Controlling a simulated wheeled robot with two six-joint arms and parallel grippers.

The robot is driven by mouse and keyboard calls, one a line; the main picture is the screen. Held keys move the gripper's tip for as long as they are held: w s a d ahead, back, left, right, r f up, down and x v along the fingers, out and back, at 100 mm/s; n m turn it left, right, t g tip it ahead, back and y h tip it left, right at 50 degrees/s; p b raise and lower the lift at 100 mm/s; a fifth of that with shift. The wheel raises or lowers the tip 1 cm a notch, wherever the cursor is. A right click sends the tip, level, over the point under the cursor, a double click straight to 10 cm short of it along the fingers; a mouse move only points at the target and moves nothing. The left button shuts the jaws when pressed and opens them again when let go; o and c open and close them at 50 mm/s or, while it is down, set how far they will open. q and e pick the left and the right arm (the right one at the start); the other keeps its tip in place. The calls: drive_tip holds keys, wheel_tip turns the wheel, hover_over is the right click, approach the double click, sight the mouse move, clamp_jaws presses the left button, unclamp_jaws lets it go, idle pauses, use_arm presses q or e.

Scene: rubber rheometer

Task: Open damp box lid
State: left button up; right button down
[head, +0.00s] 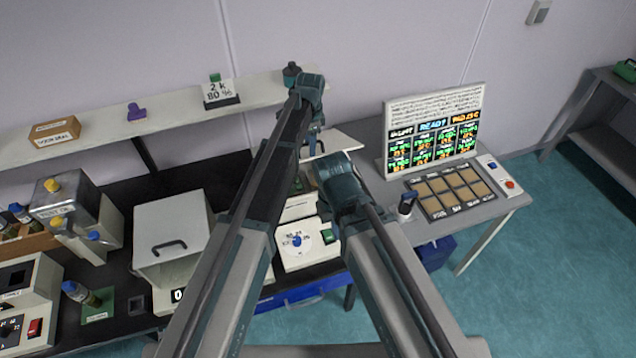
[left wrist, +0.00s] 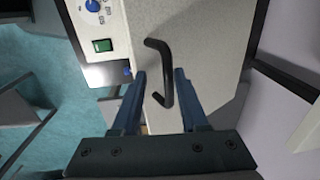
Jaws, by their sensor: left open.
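The damp box (head: 276,258) is a pale box with a blue knob and a green button on its front, partly hidden behind my arms in the head view. Its pale lid (head: 350,143) shows only in part there. In the left wrist view the lid (left wrist: 208,30) carries a bent black handle (left wrist: 164,80). My left gripper (head: 314,143) reaches down over the lid. In the left wrist view my left gripper (left wrist: 160,76) is open, its fingers on either side of the handle's near end. My right arm's end hides its own jaws.
A white cabinet (head: 170,225) with a black handle stands left of the box. A sample tray (head: 448,190) and a display board (head: 433,128) are on the right. A shelf (head: 170,118) runs along the wall behind. Clear floor lies at the lower right.

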use_arm(q)
drive_tip(key=s+d+f+b, duration=0.1)
drive_tip(key=s+f+b, duration=0.2)
drive_tip(key=f+b, duration=0.3)
drive_tip(key=shift+s+f, duration=0.4)
drive_tip(key=shift+f, duration=0.25)
drive_tip(key=shift+d, duration=0.1)
drive_tip(key=shift+c, duration=0.2)
